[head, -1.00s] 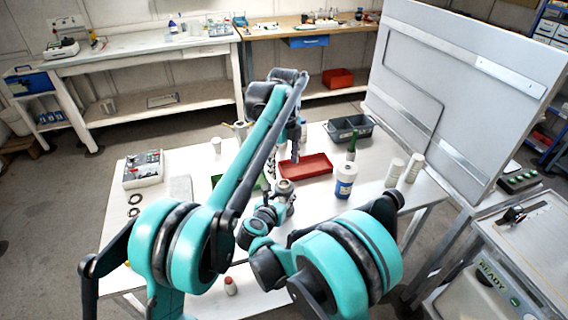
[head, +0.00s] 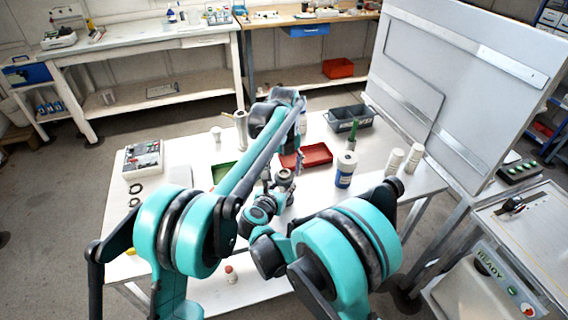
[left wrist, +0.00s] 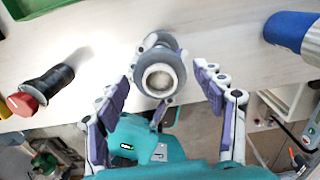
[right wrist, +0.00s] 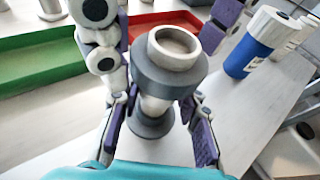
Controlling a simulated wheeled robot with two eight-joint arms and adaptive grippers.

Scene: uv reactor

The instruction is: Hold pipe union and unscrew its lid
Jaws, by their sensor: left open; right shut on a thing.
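The pipe union (right wrist: 160,75) is a grey metal piece with a wide collar, an open round top and a lower flange. It stands upright in the right wrist view and shows end-on in the left wrist view (left wrist: 158,75). In the head view it is small (head: 284,178), at mid-table. My right gripper (right wrist: 157,120) is shut on its narrower body below the collar. My left gripper (left wrist: 162,88) is open, with one purple-padded finger on each side of the union's top and visible gaps between. Its fingers also show at the upper edge of the right wrist view.
A red tray (head: 318,153) and a green tray (head: 222,169) lie behind the union. A blue-and-white bottle (head: 345,170) and white bottles (head: 394,161) stand to the right. A grey bin (head: 333,113) sits at the back.

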